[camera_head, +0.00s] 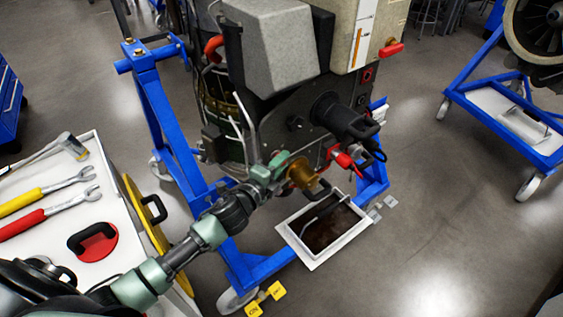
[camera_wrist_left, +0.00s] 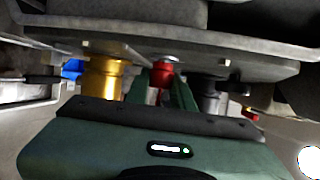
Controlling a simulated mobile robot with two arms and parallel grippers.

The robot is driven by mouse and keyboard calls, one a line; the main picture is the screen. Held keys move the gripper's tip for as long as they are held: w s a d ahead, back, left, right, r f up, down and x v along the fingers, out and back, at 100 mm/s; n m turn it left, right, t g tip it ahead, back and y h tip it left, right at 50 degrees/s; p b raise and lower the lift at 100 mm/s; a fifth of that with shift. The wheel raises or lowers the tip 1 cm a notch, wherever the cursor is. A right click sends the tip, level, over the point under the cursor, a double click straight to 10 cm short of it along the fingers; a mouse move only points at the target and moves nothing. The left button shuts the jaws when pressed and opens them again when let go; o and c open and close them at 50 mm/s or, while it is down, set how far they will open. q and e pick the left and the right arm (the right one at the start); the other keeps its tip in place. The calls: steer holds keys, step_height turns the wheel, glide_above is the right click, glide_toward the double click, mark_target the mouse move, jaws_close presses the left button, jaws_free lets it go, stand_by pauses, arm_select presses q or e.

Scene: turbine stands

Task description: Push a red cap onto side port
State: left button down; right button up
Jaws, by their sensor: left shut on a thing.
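My left gripper (camera_head: 277,168) reaches in at the lower side of the engine (camera_head: 285,120). In the left wrist view its two green fingers (camera_wrist_left: 161,92) are closed around a small red cap (camera_wrist_left: 162,74), directly under the grey engine underside (camera_wrist_left: 200,65). A silver fitting shows at the top of the cap; I cannot tell whether the cap is seated on a port. In the head view the held cap is hidden by the gripper. My right gripper is not in view.
A gold cylinder (camera_head: 301,173) is close beside the gripper, also seen in the wrist view (camera_wrist_left: 103,77). A red lever (camera_head: 345,159) is to its right. Below lies a drip tray (camera_head: 313,262) within the blue stand (camera_head: 168,125). A tool cart (camera_head: 45,262) stands left.

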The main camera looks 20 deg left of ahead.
arm_select(q)
steer(key=shift+w+a+r, duration=0.2)
steer(key=shift+a, duration=0.2)
steer(key=c, duration=1.2)
jaws_free()
steer(key=shift+o, duration=0.4)
steer(key=shift+w+a+f, duration=0.1)
steer(key=shift+f, duration=0.1)
steer(key=shift+o, duration=0.8)
steer(key=shift+d, duration=0.2)
steer(key=p+v, duration=0.2)
steer(key=v, duration=0.5)
